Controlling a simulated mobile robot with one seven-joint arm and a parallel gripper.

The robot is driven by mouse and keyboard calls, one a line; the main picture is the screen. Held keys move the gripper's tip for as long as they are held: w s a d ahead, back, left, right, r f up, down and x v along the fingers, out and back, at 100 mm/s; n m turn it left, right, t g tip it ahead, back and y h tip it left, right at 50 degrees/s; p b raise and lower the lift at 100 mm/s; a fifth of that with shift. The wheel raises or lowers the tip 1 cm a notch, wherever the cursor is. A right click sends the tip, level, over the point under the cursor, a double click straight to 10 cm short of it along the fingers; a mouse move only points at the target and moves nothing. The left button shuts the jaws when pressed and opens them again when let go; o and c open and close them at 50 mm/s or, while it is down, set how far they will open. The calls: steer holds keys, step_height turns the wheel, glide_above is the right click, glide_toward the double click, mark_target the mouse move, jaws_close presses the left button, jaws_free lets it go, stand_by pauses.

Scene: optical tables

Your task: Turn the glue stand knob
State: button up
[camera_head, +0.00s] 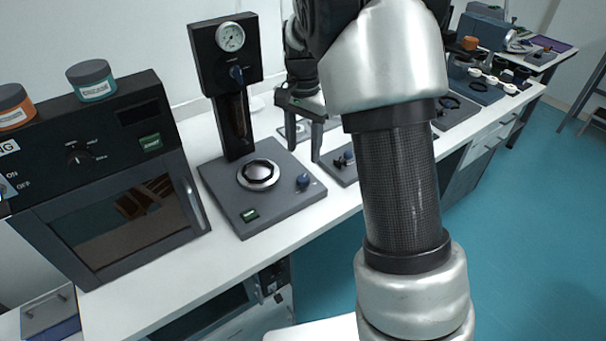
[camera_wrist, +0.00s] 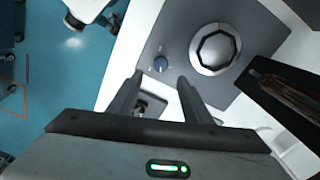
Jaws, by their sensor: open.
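The glue stand (camera_head: 285,205) is a grey base with a dark upright column carrying a round gauge (camera_head: 230,37). A blue knob (camera_head: 303,181) sits at the right of its base, and another blue knob (camera_head: 236,74) is on the column below the gauge. A large silver and black round part (camera_head: 258,173) sits mid-base. My gripper (camera_head: 305,150) is open and empty, above and behind the base's right side. In the wrist view, the base's blue knob (camera_wrist: 160,64) appears just beyond the gap between my fingertips (camera_wrist: 159,80), apart from them.
A dark oven-like box (camera_head: 110,175) with two jars on top stands to the left. Another small grey device (camera_head: 343,172) with knobs lies right of the stand, partly hidden by my arm. More equipment fills the far bench. Teal floor (camera_head: 510,190) is open at right.

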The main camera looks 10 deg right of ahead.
mark_target(303, 177)
step_height(303, 177, down, 9)
steer(key=shift+f+b, duration=0.2)
steer(key=shift+b, duration=0.25)
steer(key=c, duration=1.1)
steer(key=shift+o, duration=0.2)
steer(key=shift+n, duration=0.4)
steer(key=n, duration=0.5)
steer(key=shift+n, duration=0.3)
steer(key=n+p, duration=0.1)
steer(key=n, duration=0.4)
steer(key=shift+w+a, duration=0.1)
steer(key=shift+n, duration=0.4)
